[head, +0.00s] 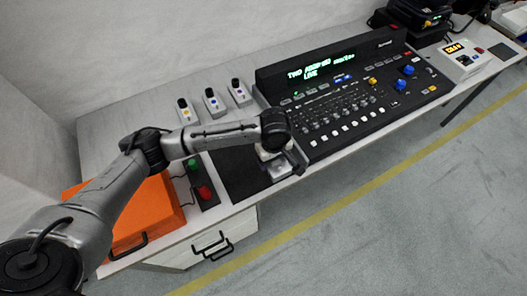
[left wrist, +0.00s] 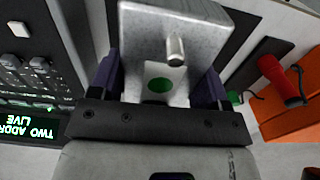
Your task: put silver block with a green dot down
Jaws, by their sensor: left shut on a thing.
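The silver block with a green dot shows large in the left wrist view (left wrist: 200,30), with its green dot on a pale patch facing the camera and a small metal stub beside it. My left gripper (left wrist: 160,82) is shut on the block, one dark finger on each side. In the head view the block (head: 279,171) is partly hidden under my left wrist, over or on the right part of a black mat (head: 237,172). I cannot tell whether it touches the mat. My left gripper (head: 282,158) is mostly hidden there too. My right gripper is not in view.
A mixing console (head: 350,100) stands close on the right. Three small units with yellow, blue and purple dots (head: 213,102) stand behind. A box with green and red buttons (head: 204,193) and an orange case (head: 150,212) are left. The table's front edge is near.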

